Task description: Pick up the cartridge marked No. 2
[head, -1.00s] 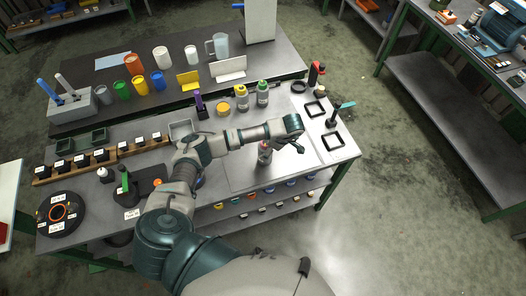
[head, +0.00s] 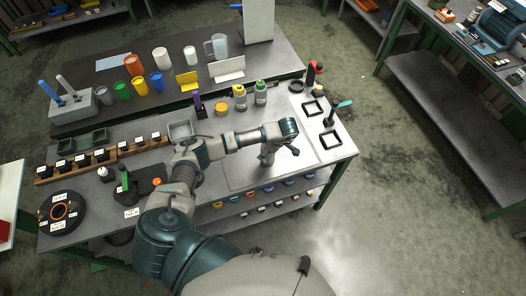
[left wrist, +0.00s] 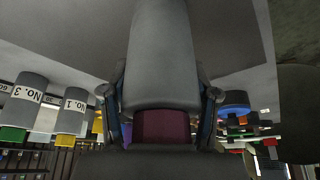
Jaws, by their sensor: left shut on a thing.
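My left gripper (head: 282,150) is over the light plate on the front bench. It is shut on a grey cylinder cartridge with a dark red cap, seen close up between the fingers in the left wrist view (left wrist: 165,55). No number shows on its visible side. In the head view the gripper partly hides it. Two other grey cartridges, marked No. 3 (left wrist: 28,98) and No. 1 (left wrist: 72,108), show at the left of the left wrist view. A yellow-capped bottle (head: 240,97) and a green-capped bottle (head: 261,94) stand behind my arm. My right gripper is out of view.
Black square frames (head: 331,141) and a dark upright stand (head: 333,115) are at the right bench end. A purple-topped item (head: 197,104) and an orange round container (head: 222,109) stand at the back. The light plate (head: 240,176) is largely clear.

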